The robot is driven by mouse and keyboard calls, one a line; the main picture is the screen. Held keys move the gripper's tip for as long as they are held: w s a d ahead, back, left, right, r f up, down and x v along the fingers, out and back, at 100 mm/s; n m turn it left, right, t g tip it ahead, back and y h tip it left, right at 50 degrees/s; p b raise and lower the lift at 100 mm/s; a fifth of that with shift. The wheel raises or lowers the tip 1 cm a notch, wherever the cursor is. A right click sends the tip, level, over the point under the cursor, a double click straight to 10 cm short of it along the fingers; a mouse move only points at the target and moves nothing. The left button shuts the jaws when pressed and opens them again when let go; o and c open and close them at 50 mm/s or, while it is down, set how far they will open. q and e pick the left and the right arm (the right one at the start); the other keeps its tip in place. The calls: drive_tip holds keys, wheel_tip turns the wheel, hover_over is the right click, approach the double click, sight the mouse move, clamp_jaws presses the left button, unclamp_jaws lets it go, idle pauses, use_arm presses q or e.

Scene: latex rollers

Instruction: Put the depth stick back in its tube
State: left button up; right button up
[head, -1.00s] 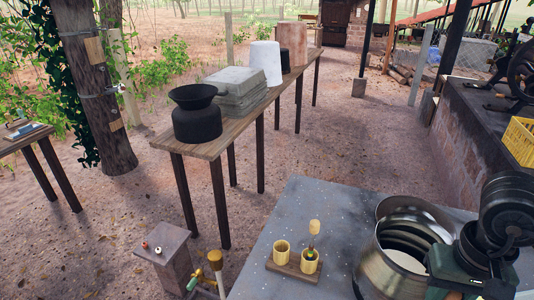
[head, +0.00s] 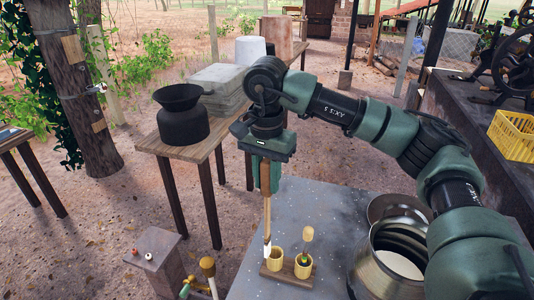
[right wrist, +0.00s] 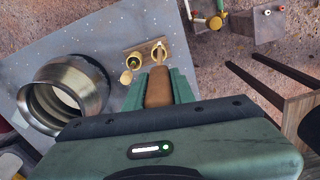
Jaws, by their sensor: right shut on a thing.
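The depth stick (head: 267,215) is a long brown stick with a pale lower end. My right gripper (head: 266,180) is shut on its upper part and holds it nearly upright, point down. The stick also shows between the green fingers in the right wrist view (right wrist: 158,88). Its pale end is at the left side of the left yellow tube (head: 275,264) in the head view; I cannot tell whether it is inside the rim. That tube also shows in the right wrist view (right wrist: 161,53). My left gripper is not in view.
Both tubes stand in a wooden block (head: 288,275) on the grey table (head: 335,215). The right tube (head: 303,267) holds a thing with a round wooden handle (head: 308,233). A large metal can (head: 385,265) stands to the right. A wooden bench with a black pot (head: 181,118) is behind.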

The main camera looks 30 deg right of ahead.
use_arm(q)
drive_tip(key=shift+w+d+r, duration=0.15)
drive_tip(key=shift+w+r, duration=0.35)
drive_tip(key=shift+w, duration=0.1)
use_arm(e)
drive_tip(key=d+r+m, duration=0.1)
drive_tip(key=w+d+r+m, duration=0.1)
drive_tip(key=d+m, duration=0.1)
drive_tip(key=m, duration=0.1)
drive_tip(key=shift+w+d+r, duration=0.35)
drive_tip(key=shift+d+r, duration=0.05)
use_arm(q)
drive_tip(key=shift+p, duration=0.3)
